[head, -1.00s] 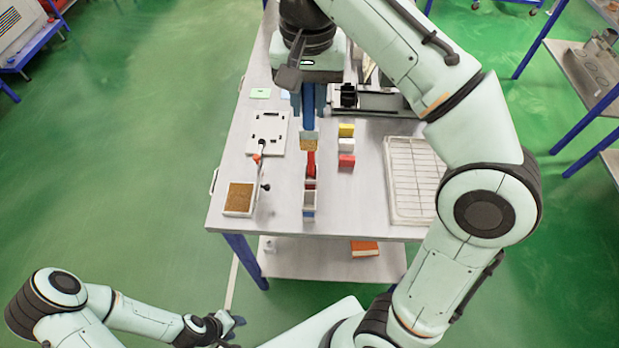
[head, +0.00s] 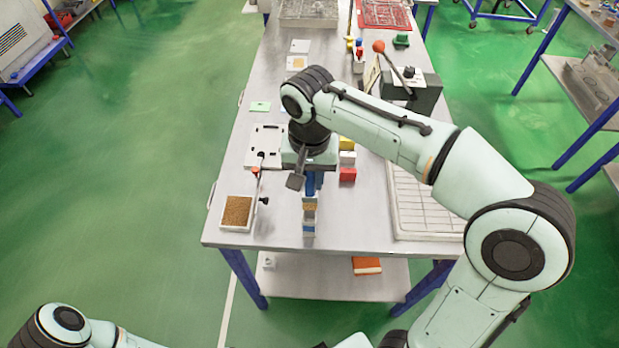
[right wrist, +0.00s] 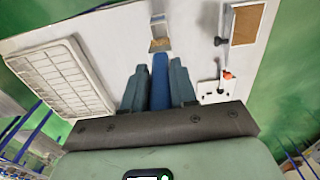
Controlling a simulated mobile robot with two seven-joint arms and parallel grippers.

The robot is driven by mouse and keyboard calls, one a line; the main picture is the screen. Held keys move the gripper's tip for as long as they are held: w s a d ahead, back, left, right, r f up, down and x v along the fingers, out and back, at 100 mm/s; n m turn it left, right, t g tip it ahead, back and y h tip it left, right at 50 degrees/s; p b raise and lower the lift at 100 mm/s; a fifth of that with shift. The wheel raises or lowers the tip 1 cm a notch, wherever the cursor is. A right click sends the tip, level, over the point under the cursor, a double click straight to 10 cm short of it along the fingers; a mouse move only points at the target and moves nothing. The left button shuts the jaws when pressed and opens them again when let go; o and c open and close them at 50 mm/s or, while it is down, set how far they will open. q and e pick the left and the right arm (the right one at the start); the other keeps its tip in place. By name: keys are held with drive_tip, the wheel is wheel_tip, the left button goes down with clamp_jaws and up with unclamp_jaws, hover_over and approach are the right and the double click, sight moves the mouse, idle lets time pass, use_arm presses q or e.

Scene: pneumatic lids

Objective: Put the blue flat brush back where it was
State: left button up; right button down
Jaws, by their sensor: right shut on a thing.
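My right gripper (head: 312,185) is shut on the blue flat brush (head: 310,188), whose tan bristles (head: 309,206) point down. In the right wrist view the blue handle (right wrist: 159,82) sits between the two fingers of my right gripper (right wrist: 158,88). My left gripper is out of view.
A tray of brown material (head: 236,211) and a white plate with slots (head: 264,146) lie to the left. Bare tabletop lies between holder and rack.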

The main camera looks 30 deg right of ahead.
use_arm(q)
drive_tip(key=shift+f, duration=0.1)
use_arm(e)
drive_tip(key=shift+w+f, duration=0.1)
drive_tip(key=shift+f, duration=0.1)
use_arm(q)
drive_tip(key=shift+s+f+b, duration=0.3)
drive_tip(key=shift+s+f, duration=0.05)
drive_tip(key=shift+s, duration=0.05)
use_arm(e)
drive_tip(key=shift+f, duration=0.5)
drive_tip(key=c, duration=0.9)
unclamp_jaws()
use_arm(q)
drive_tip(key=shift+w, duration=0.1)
use_arm(e)
drive_tip(key=shift+r, duration=0.4)
wheel_tip(320, 180, up, 12)
drive_tip(key=p, duration=0.3)
drive_tip(key=shift+r, duration=0.25)
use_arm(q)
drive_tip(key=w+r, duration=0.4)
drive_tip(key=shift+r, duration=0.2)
